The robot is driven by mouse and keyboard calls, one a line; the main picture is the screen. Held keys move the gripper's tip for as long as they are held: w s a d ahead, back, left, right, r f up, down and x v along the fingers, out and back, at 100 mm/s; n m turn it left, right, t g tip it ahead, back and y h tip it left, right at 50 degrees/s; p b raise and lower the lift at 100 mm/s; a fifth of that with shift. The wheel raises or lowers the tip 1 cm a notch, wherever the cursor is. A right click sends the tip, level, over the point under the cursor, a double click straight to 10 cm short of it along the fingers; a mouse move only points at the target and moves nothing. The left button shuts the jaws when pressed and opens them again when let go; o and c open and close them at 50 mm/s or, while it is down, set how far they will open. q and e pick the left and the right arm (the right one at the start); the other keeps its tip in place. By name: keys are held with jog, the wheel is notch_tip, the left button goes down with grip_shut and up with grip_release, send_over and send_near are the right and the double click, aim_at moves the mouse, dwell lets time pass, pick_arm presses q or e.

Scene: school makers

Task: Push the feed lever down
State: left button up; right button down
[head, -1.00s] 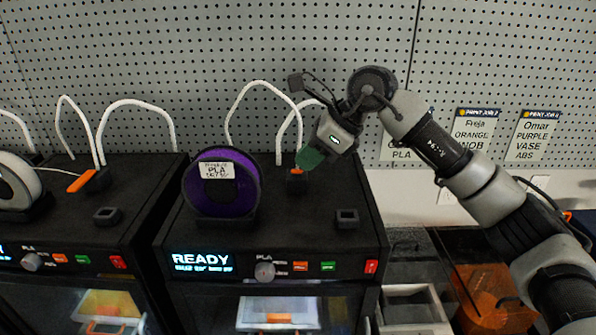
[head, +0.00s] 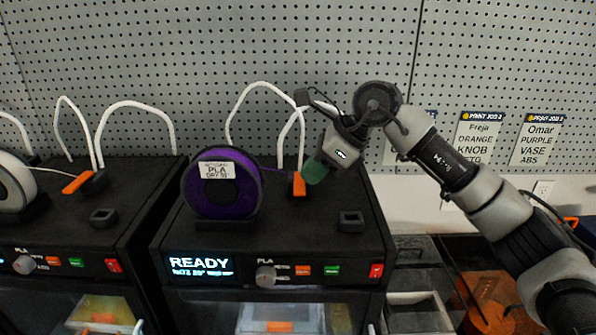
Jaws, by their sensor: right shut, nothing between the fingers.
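The orange feed lever (head: 299,184) stands at the back of the black printer top, right of the purple PLA spool (head: 222,183). It looks close to upright, with part of its mount hidden. My right gripper (head: 314,172) is shut and empty, its green fingertips just right of the lever and at about its height. I cannot tell whether they touch. The printer (head: 290,222) shows READY on its screen (head: 201,264). My left gripper is not in view.
A second printer (head: 130,212) on the left has its own orange lever (head: 78,182), which lies tilted. White tubes (head: 262,85) arch behind the spool and near my gripper. A small black square holder (head: 351,221) sits on the printer top at front right.

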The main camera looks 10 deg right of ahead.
jog(key=shift+s+d+r, duration=0.2)
jog(key=shift+s+d, duration=0.1)
jog(key=shift+d, duration=0.3)
jog(key=shift+s+d+r, duration=0.2)
jog(key=shift+s+d, duration=0.1)
jog(key=shift+d, duration=0.25)
jog(key=shift+w+a, duration=0.1)
jog(key=shift+w, duration=0.05)
jog(key=b+v, duration=0.3)
jog(key=v, duration=0.8)
jog(key=shift+f, duration=0.2)
